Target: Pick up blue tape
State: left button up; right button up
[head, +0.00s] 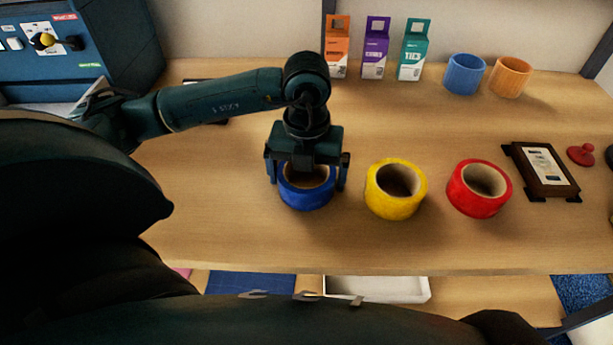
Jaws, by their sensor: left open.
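The blue tape (307,196) is a thick roll at the front middle of the wooden table, left of a yellow tape roll. My left gripper (308,185) is over it, pointing down and open, with one finger at each side of the roll. The gripper body hides the roll's back part. I cannot tell whether the fingers touch the tape. My right gripper is not in view.
A yellow tape (396,205) and a red tape (479,204) stand to the right on the table (240,235). A framed card (543,169) lies further right. Small cartons (375,55) and two cups (464,75) stand at the back. A blue machine (110,45) is back left.

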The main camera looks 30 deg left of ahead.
pick_arm(q)
jog(key=shift+c, duration=0.4)
jog(key=c, duration=0.6)
jog(key=shift+r, duration=0.1)
jog(key=shift+c, duration=0.2)
